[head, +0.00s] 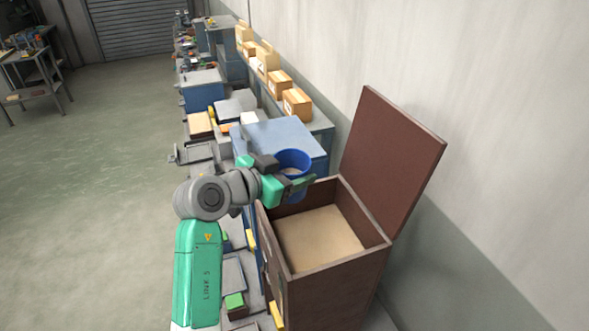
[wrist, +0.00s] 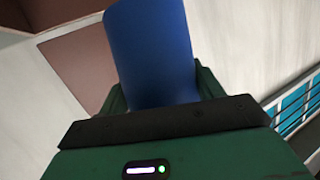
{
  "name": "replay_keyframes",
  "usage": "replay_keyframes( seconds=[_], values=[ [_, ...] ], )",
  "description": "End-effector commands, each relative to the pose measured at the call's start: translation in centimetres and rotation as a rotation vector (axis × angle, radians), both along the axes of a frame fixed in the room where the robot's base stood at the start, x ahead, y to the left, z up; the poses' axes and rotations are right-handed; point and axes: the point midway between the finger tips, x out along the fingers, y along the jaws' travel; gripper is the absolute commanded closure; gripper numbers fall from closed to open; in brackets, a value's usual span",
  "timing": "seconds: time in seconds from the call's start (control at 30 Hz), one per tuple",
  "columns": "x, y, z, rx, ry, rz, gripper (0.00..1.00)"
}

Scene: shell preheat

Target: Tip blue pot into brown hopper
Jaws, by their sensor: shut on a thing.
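The blue pot (head: 294,158) is held by my gripper (head: 296,181) above the far left corner of the brown hopper. My gripper is shut on the pot, with its green fingers around it. In the wrist view the pot (wrist: 153,52) stands between the green fingers. The brown hopper (head: 331,280) has its lid (head: 393,153) raised towards the wall. A flat, tan surface shows inside the hopper.
A blue cabinet (head: 275,138) stands just behind the pot. Cardboard boxes (head: 297,104) line a bench along the wall. Several trays and small items lie left of the hopper. The floor (head: 110,150) at left is clear.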

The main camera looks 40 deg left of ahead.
Motion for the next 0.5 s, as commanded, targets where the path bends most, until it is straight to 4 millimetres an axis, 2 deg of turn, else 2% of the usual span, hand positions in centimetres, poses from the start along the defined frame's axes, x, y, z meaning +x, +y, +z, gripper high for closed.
replay_keyframes(
  seconds=[0.1,0.5],
  values=[
    [0.0,0.2,-1.0,0.124,-0.056,0.001,0.67],
    [0.2,0.5,-1.5,0.383,-0.171,0.002,0.67]
  ],
)
